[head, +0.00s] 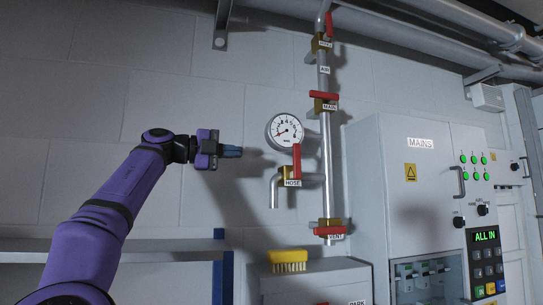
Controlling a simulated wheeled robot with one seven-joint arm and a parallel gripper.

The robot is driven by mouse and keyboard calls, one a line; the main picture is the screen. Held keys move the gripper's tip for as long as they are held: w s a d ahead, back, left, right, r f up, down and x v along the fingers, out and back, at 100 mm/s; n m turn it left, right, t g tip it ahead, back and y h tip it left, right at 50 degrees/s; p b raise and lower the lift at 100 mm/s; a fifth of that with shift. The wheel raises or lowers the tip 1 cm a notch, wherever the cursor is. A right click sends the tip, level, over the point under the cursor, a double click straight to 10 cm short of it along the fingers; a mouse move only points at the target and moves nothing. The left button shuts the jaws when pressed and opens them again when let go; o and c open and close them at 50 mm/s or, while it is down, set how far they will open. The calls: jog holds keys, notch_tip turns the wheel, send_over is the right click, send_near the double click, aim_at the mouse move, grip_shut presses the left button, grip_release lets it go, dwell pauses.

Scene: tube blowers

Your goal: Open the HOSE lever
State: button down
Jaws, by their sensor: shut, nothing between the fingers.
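The HOSE lever (297,160) is red and stands upright, across its short horizontal side pipe. It rises from the brass HOSE valve (285,183), which carries a white HOSE label (293,183). My gripper (239,151) is shut and empty. It points right, to the left of the lever in the picture and at about the height of its upper part. A gap shows between the fingertips and the lever, and nothing touches it. The depth between them is hard to tell.
A pressure gauge (285,131) sits just above left of the lever. The vertical pipe (326,150) carries red MAIN (324,95) and VENT (330,231) levers. A yellow brush (288,258) lies on a grey box below. The MAINS cabinet (395,170) stands at right.

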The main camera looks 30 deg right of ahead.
aim_at(295, 162)
jog(key=x, duration=1.3)
jog(key=shift+d, duration=0.3)
jog(key=shift+s, duration=0.25)
